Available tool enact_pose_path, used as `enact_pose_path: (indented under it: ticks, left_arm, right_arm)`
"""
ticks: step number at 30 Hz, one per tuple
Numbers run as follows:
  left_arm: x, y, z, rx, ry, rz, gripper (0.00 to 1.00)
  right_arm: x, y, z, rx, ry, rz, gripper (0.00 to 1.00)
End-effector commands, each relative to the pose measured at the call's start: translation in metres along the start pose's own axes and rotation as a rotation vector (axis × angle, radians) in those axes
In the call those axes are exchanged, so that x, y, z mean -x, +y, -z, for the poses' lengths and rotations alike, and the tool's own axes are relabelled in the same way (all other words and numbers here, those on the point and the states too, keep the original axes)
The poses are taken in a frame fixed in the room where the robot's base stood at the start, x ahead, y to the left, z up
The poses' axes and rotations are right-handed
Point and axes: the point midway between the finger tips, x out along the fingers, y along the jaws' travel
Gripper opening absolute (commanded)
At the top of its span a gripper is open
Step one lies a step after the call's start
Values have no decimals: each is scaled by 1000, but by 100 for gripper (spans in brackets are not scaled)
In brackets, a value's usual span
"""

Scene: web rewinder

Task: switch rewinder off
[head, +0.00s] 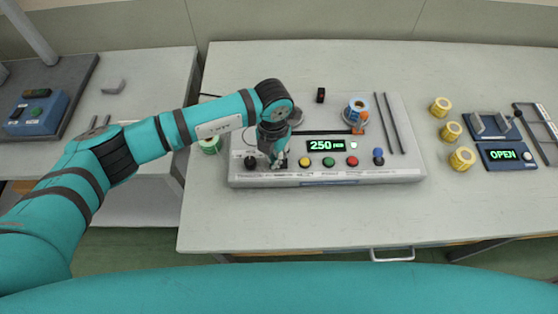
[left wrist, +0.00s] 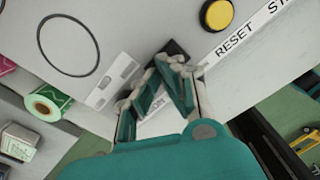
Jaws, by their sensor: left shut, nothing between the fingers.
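The rewinder (head: 400,172) is a light grey panel unit on the middle table. Its display (head: 325,145) is lit and reads 250 with a small unit. Along its front edge are a black knob (head: 250,162), a yellow button (head: 305,161), a green button (head: 328,161), a red button (head: 352,160) and a blue-topped control (head: 378,154). My left gripper (head: 278,160) is shut and empty, pointing down at the panel left of the yellow button. In the left wrist view its fingertips (left wrist: 172,66) cover part of a dark piece (left wrist: 178,48); contact cannot be told. My right gripper is out of view.
A blue-white roll (head: 357,108) stands at the unit's back right, near two dark rods (head: 390,122). Yellow rolls (head: 451,131) and a device reading OPEN (head: 503,155) are to the right. A green roll (head: 209,144) is left of the unit. The front tabletop is clear.

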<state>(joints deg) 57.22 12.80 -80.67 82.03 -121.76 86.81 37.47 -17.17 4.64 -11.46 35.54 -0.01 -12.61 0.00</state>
Motion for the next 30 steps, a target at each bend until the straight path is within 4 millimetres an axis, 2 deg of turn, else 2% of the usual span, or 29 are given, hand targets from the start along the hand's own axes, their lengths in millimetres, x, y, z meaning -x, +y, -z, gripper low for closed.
enact_pose_path:
  ticks: [9, 14, 30]
  left_arm:
    - [-6, 0, 0, 0, 1, 0, 0]
    - [-3, 0, 1, 0, 2, -1, 0]
    - [39, 0, 0, 0, -1, 0, 0]
  right_arm:
    - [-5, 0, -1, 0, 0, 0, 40]
    - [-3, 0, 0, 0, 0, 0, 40]
    - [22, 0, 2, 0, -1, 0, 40]
